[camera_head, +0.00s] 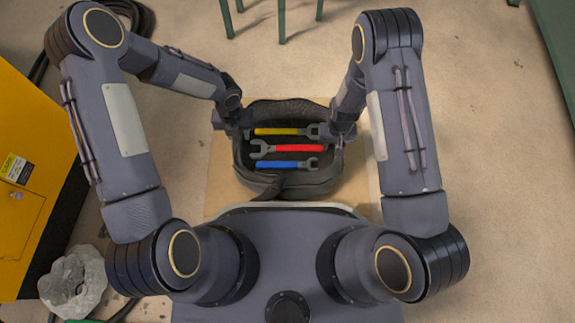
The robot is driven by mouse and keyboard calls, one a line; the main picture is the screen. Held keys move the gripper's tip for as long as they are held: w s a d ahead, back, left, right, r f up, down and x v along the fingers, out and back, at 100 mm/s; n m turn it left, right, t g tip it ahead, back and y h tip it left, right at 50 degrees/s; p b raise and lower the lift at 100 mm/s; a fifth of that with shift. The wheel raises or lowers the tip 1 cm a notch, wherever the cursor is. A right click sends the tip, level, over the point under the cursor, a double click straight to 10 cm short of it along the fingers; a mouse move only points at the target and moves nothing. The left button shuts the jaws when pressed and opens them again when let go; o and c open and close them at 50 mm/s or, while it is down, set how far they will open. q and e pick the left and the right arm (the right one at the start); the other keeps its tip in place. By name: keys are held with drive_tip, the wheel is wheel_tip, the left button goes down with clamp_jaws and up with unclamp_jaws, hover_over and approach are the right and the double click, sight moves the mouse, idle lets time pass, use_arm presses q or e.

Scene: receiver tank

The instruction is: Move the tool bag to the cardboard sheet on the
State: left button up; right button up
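The dark grey tool bag (315,182) is open at the top and upright. Inside lie a yellow wrench (283,131), a red wrench (292,149) and a blue wrench (285,164). The tan cardboard sheet (222,178) shows on both sides of the bag, below it. I cannot tell whether the bag rests on the sheet or hangs just above it. My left gripper (244,131) is at the bag's left rim and my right gripper (338,138) at its right rim. The fingertips are small and dark, so their grip on the bag is unclear.
A yellow cabinet (35,190) stands at the left, with black hoses beside it. A crumpled clear plastic bag (73,284) lies at the lower left. Green legs (281,22) stand beyond the tool bag. A green object (556,40) is at the upper right. The floor at right is mostly clear.

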use_arm(q)
drive_tip(key=shift+r, duration=0.1)
use_arm(e)
wheel_tip(320, 180, up, 12)
drive_tip(key=shift+f, duration=0.1)
idle(0.6)
